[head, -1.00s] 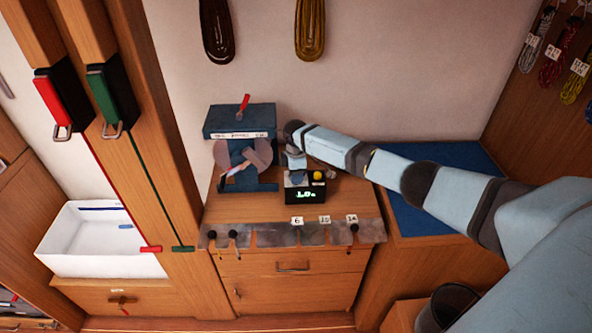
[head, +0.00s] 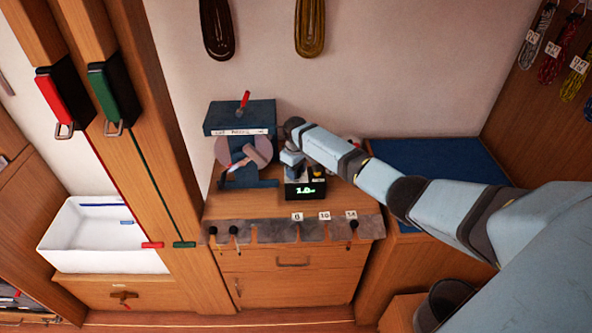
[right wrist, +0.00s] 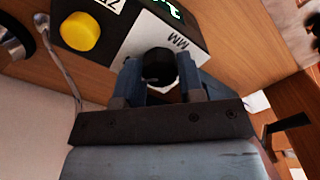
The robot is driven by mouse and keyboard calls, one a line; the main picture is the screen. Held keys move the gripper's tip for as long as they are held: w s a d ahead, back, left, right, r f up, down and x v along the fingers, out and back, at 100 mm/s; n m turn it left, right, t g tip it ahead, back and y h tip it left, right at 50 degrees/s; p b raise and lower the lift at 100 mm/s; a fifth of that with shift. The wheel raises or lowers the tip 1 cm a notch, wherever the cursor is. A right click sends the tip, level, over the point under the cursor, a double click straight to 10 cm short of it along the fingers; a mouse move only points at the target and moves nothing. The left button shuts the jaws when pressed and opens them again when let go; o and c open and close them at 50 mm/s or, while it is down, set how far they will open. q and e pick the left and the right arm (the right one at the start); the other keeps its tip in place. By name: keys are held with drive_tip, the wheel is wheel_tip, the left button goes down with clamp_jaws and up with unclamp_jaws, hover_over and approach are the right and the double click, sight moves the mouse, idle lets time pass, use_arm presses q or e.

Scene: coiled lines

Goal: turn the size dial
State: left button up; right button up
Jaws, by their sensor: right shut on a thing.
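The size dial is a black round knob (right wrist: 159,68) on a small dark box, beside a white label reading "MM" in the right wrist view. The box (head: 305,193) stands on the wooden cabinet top, with lit green digits on its front. My right gripper (right wrist: 161,82) has its two blue fingers on either side of the knob, shut on it. In the head view my right gripper (head: 294,170) comes down over the box from above and hides the knob. My left gripper is in neither view.
A yellow button (right wrist: 80,31) sits on the same box near the knob. A blue machine (head: 240,120) with a red lever stands just left. A notched metal strip (head: 280,231) with number tags runs along the cabinet's front edge. A blue surface (head: 425,160) lies right.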

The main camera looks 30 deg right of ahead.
drive_tip(key=shift+m, duration=0.6)
drive_tip(key=o, duration=0.9)
drive_tip(key=shift+r, duration=0.1)
drive_tip(key=shift+r, duration=0.25)
wheel_tip(320, 180, up, 13)
drive_tip(key=shift+r+b, duration=0.1)
drive_tip(key=shift+b, duration=0.95)
